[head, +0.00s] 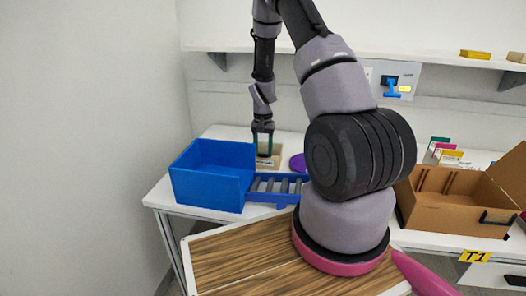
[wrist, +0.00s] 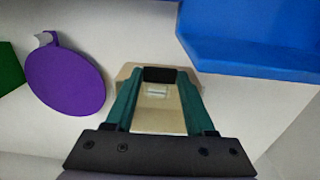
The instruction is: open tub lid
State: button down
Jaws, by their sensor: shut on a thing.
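The beige tub (head: 268,162) stands on the white table, right of the blue bin. In the wrist view the tub (wrist: 160,118) shows between and beyond my fingers, with a small pale label. My gripper (head: 263,150) points down at the tub's top. In the wrist view my gripper (wrist: 160,78) has its teal fingers closed on a dark block (wrist: 160,74), which looks like the lid's handle. I cannot tell whether the lid is seated or lifted; my fingers hide part of it.
A purple disc with a tab (wrist: 65,80) lies beside the tub. A blue bin (head: 208,185) and a blue roller rack (head: 280,187) stand in front. An open cardboard box (head: 445,205) is at the right. A shelf (head: 420,58) runs along the wall above.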

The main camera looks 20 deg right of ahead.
jog(key=shift+w+d+r, duration=0.1)
jog(key=shift+w+r, duration=0.1)
jog(key=shift+r, duration=0.4)
jog(key=w+d+r, duration=0.3)
jog(key=w+r, duration=0.2)
jog(key=r, duration=0.2)
jog(key=shift+d+r, duration=0.15)
jog(key=shift+d, duration=0.2)
jog(key=c, duration=1.5)
grip_release()
jog(key=shift+w+d, duration=0.1)
jog(key=shift+w, duration=0.15)
jog(key=o, duration=1.3)
jog(key=shift+s, duration=0.15)
jog(key=shift+c, duration=0.2)
notch_tip(320, 180, up, 11)
send_over(266, 147)
jog(key=shift+s, duration=0.1)
